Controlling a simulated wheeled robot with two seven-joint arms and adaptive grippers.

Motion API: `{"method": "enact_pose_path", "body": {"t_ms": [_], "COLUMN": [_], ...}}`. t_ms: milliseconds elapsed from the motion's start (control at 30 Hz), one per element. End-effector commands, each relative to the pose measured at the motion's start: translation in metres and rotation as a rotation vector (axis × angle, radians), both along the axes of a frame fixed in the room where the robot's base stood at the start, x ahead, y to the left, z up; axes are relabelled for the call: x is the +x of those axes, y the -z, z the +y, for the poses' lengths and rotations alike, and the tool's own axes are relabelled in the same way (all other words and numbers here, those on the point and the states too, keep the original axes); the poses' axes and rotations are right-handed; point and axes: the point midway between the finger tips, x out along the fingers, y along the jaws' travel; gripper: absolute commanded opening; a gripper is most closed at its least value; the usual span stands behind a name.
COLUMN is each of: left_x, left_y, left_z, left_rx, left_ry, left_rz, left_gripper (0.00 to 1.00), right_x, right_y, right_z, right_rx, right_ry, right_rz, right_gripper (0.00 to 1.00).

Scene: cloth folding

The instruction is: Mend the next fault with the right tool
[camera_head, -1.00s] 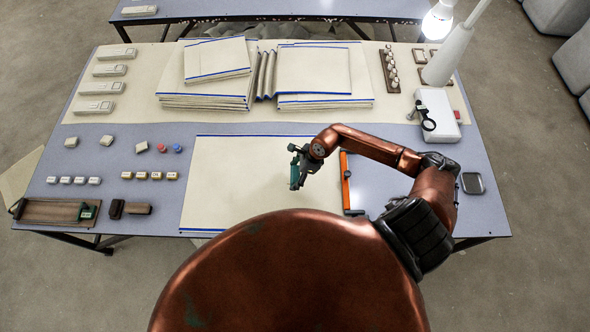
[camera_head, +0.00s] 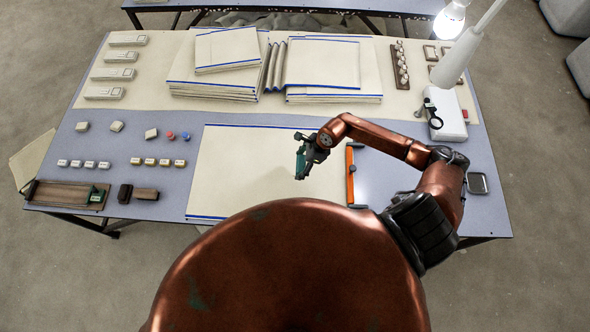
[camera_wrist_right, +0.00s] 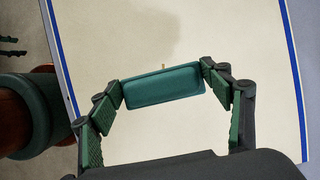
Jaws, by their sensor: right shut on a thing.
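A cream cloth with blue edge stripes (camera_head: 240,165) lies flat on the table in the head view; it also fills most of the right wrist view (camera_wrist_right: 115,40). A tiny brownish mark (camera_wrist_right: 163,67) shows on the cloth, just beyond the held tool in the wrist view. My right gripper (camera_head: 303,162) is over the right part of the cloth. In the wrist view its fingers are shut on a green block-shaped tool (camera_wrist_right: 163,87). The tool's underside is hidden, and I cannot tell whether it touches the cloth. My left gripper is not in view.
An orange bar (camera_head: 350,175) lies along the cloth's right side. Folded cloths (camera_head: 325,65) are stacked at the back. Several small blocks (camera_head: 157,162) and a brown wooden tray (camera_head: 60,194) are at the left. A white box (camera_head: 448,118) and a lamp (camera_head: 455,60) stand at the right.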

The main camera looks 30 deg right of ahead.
Motion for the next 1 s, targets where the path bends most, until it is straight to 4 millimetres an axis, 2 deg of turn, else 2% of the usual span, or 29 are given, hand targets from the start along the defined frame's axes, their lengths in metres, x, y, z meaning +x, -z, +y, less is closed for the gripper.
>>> {"method": "enact_pose_path", "body": {"t_ms": [267,700,1000], "left_x": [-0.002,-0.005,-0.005], "left_y": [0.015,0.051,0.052], "left_z": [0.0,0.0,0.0], "left_rx": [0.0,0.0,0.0], "left_ry": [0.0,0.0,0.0], "left_rz": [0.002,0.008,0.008], "left_gripper": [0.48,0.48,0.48], "right_x": [0.0,0.001,0.002], "right_y": [0.017,0.059,0.061], "right_z": [0.001,0.002,0.002], "right_rx": [0.001,0.003,0.004], "right_ry": [0.0,0.0,0.0], "right_rz": [-0.001,-0.002,-0.003], "right_gripper": [0.49,0.49,0.49]}}
